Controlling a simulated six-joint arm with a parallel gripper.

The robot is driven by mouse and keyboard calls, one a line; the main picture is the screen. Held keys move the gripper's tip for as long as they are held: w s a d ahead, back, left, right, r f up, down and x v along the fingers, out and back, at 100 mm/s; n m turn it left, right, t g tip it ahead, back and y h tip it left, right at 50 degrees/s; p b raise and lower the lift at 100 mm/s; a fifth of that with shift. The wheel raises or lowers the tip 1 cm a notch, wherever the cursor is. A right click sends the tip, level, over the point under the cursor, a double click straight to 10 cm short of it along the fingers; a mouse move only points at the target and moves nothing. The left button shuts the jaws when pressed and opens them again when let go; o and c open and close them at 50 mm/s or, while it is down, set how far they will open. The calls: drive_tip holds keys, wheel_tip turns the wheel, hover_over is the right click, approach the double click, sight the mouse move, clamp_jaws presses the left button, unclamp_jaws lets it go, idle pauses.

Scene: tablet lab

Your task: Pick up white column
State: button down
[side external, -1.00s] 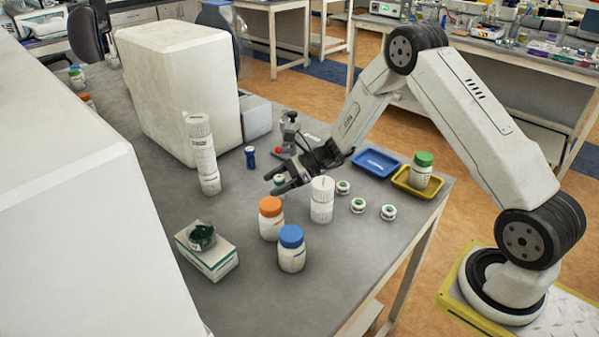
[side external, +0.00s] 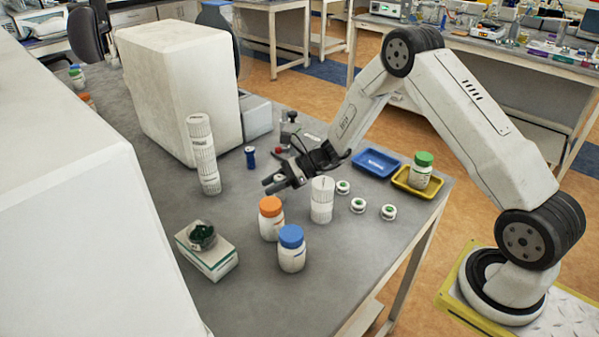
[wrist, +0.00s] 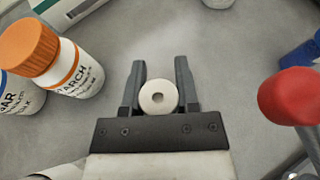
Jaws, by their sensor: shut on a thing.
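My gripper (wrist: 157,92) is shut on a small white round piece (wrist: 157,104) with a grey centre, seen end-on between the two dark fingers in the wrist view. In the side view my gripper (side external: 271,184) is low over the table, beside the orange-capped bottle, and largely hides the held piece. A tall white column (side external: 202,155) stands upright on the table to the left of my gripper. A shorter white column (side external: 321,200) stands close to my gripper on the right, apart from the fingers.
The orange-capped bottle (side external: 271,218) and blue-capped bottle (side external: 291,250) stand close in front. A stand with a red knob (wrist: 291,97) is beside my gripper. Blue (side external: 376,163) and yellow (side external: 411,189) trays, small white-and-green pieces (side external: 358,205), a small blue bottle (side external: 250,157) and a box (side external: 208,262) surround it.

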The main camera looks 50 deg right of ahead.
drive_tip(key=shift+r, duration=0.2)
wheel_tip(320, 180, up, 10)
drive_tip(key=shift+f, duration=0.15)
idle(0.6)
idle(0.5)
